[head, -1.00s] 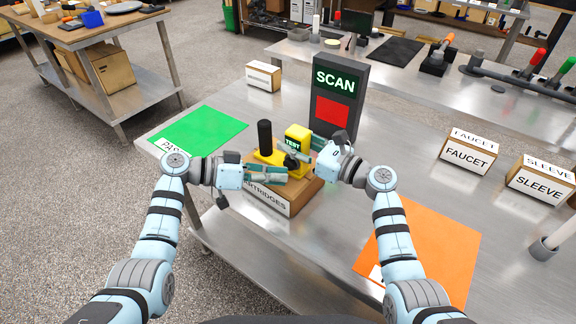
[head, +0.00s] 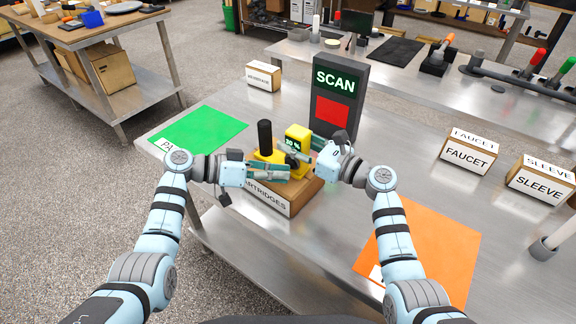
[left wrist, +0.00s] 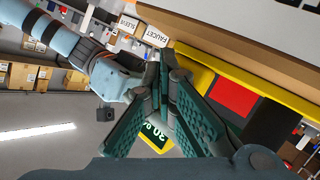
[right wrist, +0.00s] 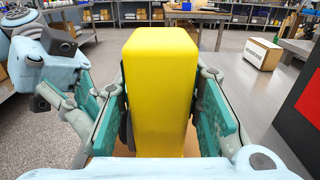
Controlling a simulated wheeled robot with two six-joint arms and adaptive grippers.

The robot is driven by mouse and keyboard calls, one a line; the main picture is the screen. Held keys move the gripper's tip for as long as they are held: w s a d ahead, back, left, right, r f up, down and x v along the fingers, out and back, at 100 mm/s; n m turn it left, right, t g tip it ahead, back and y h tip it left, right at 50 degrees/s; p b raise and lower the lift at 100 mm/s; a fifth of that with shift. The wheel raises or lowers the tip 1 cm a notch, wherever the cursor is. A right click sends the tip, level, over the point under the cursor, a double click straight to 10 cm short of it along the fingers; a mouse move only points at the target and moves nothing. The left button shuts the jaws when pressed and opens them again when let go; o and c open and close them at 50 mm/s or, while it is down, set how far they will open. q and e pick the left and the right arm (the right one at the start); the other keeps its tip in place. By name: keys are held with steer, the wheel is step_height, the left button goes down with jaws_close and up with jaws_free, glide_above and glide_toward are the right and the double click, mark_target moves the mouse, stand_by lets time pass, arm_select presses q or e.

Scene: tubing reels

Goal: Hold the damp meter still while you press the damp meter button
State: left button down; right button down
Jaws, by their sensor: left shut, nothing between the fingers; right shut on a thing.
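The yellow damp meter (head: 297,133) stands upright above the cartridges box, with a lit green reading like "30 %" on its dark screen. My right gripper (head: 312,152) is shut on the damp meter; the right wrist view shows the yellow body (right wrist: 160,80) between its two fingers. My left gripper (head: 287,174) is shut and empty, its fingertips low in front of the damp meter. In the left wrist view its closed fingers (left wrist: 166,62) partly cover the meter's screen (left wrist: 154,134). The button is hidden, and I cannot tell whether the fingertips touch it.
The cartridges box (head: 266,202) sits under the grippers, with a black upright cylinder (head: 265,134) beside the meter. A dark scan stand (head: 345,80) with a red panel is behind. A green mat (head: 200,128) lies left, an orange mat (head: 430,245) right. Faucet (head: 466,156) and sleeve (head: 540,184) boxes stand right.

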arm_select(q)
steer(key=shift+s, duration=0.1)
steer(key=shift+s+a, duration=0.55)
steer(key=shift+s, duration=0.15)
steer(key=s+a, duration=0.1)
steer(key=s, duration=0.1)
steer(key=s+a, duration=0.2)
stand_by(0.3)
stand_by(0.4)
arm_select(e)
steer(key=c, duration=1.1)
jaws_free()
steer(key=shift+o, duration=0.2)
